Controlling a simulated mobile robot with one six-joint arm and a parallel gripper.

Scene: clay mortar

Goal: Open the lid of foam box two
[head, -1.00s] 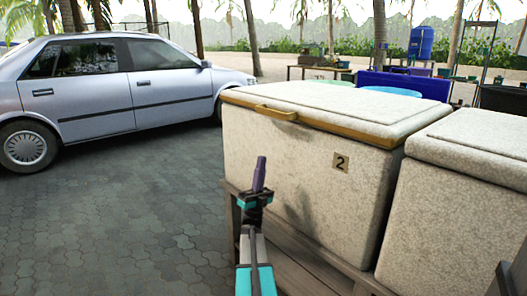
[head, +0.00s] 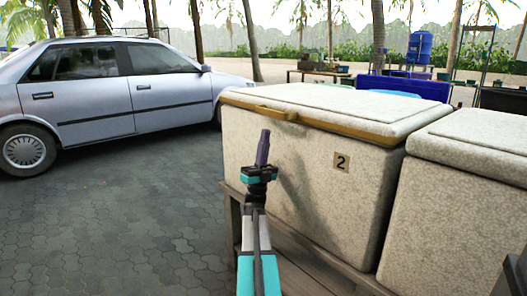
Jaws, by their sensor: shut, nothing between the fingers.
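Foam box two (head: 300,180) is a speckled off-white box with a "2" label (head: 341,162) on its front. Its lid (head: 340,106) lies flat and closed on top, with a tan front edge and a tan handle (head: 277,114) toward the left of that edge. My gripper (head: 264,135) is shut and empty, pointing up in front of the box. Its tip shows just below the handle; I cannot tell whether they touch. The fingers are seen together from behind.
A second foam box (head: 465,200) stands close on the right. Both boxes rest on a wooden stand (head: 290,255). A silver car (head: 120,95) is parked on the left. The paved ground (head: 120,220) between car and stand is clear.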

